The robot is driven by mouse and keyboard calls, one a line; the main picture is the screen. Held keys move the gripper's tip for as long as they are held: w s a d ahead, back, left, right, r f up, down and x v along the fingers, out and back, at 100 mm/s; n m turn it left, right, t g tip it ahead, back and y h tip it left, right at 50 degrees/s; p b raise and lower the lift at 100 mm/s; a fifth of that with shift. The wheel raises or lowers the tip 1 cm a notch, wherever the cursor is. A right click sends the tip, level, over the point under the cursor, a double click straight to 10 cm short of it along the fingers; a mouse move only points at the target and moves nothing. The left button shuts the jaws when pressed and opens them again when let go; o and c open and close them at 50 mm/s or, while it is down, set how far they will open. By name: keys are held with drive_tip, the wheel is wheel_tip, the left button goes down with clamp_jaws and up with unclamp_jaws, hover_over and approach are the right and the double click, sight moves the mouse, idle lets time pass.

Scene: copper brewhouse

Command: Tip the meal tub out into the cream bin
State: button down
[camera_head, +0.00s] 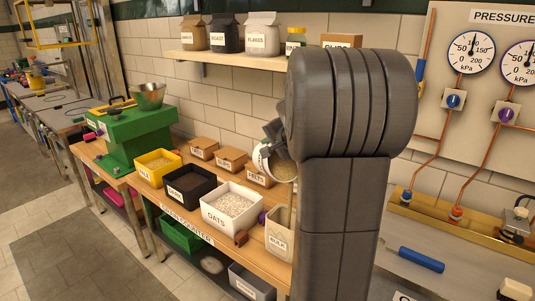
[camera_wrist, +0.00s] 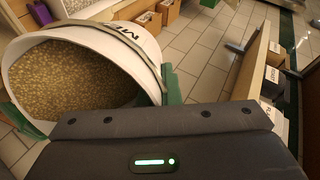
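My gripper (camera_head: 272,133) is shut on the tub's wall; a green finger (camera_wrist: 172,85) shows beside the rim in the wrist view. The cream bin (camera_head: 279,243), labelled BULK, stands below the tub at the counter's right end. Its inside and right side are largely hidden by my arm.
A white OATS bin (camera_head: 231,221), a black bin (camera_head: 190,193) and a yellow bin (camera_head: 157,177) stand in a row left of the cream bin. Small cardboard boxes (camera_head: 232,158) line the wall behind. A small brown block (camera_head: 240,238) lies at the counter's front edge.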

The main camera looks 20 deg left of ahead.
drive_tip(key=shift+s+d+f+t+y+b, duration=0.9)
drive_tip(key=shift+d+t+y+b, duration=0.3)
drive_tip(key=shift+b, duration=7.15)
drive_tip(key=s+d+t+y+b, duration=0.1)
drive_tip(key=d+y+b, duration=0.1)
drive_tip(key=b, duration=1.1)
drive_tip(key=shift+s+d+r+t+y, duration=0.1)
drive_tip(key=shift+s+t+y, duration=0.2)
drive_tip(key=shift+s+t, duration=0.1)
drive_tip(key=shift+s+d+r, duration=0.15)
drive_tip(key=shift+d+r, duration=0.05)
drive_tip(key=shift+r, duration=0.05)
drive_tip(key=shift+s+d+r+t+y, duration=0.1)
drive_tip(key=shift+s+d+t+y, duration=0.15)
drive_tip(key=shift+d+t+y, duration=0.2)
drive_tip(key=shift+s+d+t+y, duration=0.8)
drive_tip(key=shift+d+t+y, duration=0.1)
drive_tip(key=shift+y, duration=0.15)
